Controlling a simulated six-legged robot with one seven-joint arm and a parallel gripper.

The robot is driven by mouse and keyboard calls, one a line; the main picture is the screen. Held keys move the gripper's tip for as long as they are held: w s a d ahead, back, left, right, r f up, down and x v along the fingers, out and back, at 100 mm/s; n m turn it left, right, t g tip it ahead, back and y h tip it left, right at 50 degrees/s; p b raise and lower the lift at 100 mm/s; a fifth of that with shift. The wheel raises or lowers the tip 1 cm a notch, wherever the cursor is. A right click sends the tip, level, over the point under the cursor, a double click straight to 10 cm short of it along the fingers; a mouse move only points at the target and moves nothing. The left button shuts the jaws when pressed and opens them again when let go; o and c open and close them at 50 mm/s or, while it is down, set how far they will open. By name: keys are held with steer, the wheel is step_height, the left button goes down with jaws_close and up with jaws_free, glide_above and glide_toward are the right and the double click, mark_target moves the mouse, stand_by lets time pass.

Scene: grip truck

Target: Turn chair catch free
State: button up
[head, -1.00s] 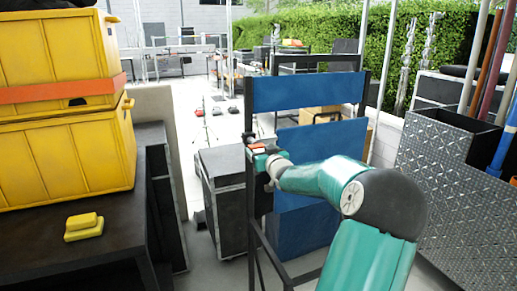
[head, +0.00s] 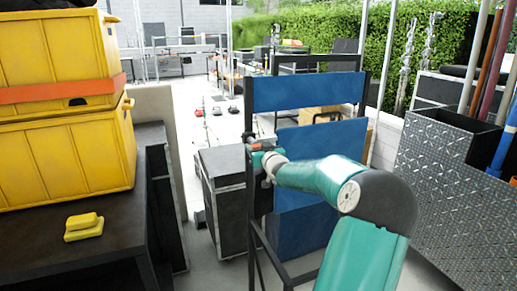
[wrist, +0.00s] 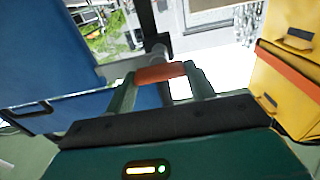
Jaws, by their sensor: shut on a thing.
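The chair is a tall black frame (head: 248,115) with a blue back panel (head: 305,91) and a lower blue panel (head: 305,160). The wrist view shows the blue panels (wrist: 55,55) at left and the dark frame post (wrist: 147,20). The catch has an orange-red grip (wrist: 160,73), with a grey round part behind it against the frame. My gripper (wrist: 158,80) is shut on this grip, one finger on each side. In the head view my gripper (head: 262,152) is at the frame's left post, and its fingers mostly hide the catch.
Yellow crates (head: 60,150) with an orange strap stand on a dark table (head: 40,245) at left, beside a small yellow block (head: 84,226). A black case (head: 222,190) stands behind the chair's left side. A metal tread-plate box (head: 440,190) holding poles is at right.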

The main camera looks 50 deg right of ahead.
steer(key=shift+n, duration=0.3)
steer(key=n, duration=0.4)
steer(key=shift+w+a, duration=0.15)
steer(key=n, duration=0.4)
steer(key=shift+f+n, duration=0.2)
steer(key=shift+n, duration=4.5)
steer(key=o, duration=1.4)
steer(key=v, duration=1.4)
